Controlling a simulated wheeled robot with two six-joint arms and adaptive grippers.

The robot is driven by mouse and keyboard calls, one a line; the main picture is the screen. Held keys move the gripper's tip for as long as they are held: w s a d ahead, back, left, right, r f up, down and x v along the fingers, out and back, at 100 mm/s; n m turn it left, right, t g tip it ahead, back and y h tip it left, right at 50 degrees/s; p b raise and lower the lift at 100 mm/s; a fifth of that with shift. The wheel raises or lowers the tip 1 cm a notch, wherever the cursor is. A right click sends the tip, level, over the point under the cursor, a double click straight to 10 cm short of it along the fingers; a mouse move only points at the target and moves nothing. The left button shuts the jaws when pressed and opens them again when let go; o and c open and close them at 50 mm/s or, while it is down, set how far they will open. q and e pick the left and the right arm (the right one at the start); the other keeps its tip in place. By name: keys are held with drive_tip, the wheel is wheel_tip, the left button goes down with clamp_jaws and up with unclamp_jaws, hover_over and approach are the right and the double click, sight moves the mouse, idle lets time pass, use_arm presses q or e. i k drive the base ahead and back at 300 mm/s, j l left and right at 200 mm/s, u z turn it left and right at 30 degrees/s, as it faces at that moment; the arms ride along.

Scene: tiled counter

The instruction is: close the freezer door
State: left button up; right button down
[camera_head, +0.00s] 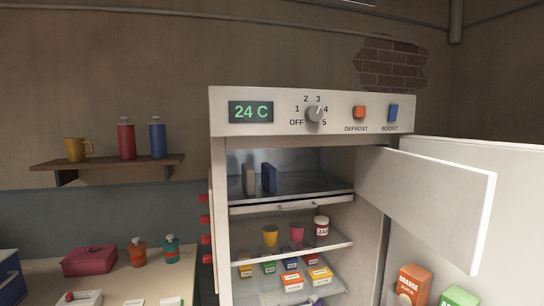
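The white freezer door (430,198) hangs open at the upper right of the fridge, swung outward to the right. The freezer compartment (315,182) behind it stands open, with a grey packet (249,179) and a blue packet (269,178) inside on its floor. The larger fridge door (468,165) is also open, behind and to the right of the freezer door. Neither of my grippers is in view.
Below the freezer, shelves (330,246) hold cups, a jar (321,227) and small boxes. An orange juice carton (412,285) and a green carton (459,297) stand by the fridge door. A counter (120,278) with bottles lies left, under a wall shelf (110,162).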

sight(447, 206)
drive_tip(key=l+u, duration=0.1)
drive_tip(key=l, duration=0.5)
drive_tip(key=k+l+u, duration=0.1)
drive_tip(key=l, duration=0.5)
drive_tip(key=l+u, duration=0.1)
drive_tip(key=l, duration=0.45)
drive_tip(key=k+l+u, duration=0.1)
drive_tip(key=l, duration=0.5)
drive_tip(key=k+l+u, duration=0.1)
drive_tip(key=l, duration=0.45)
drive_tip(key=k, duration=0.05)
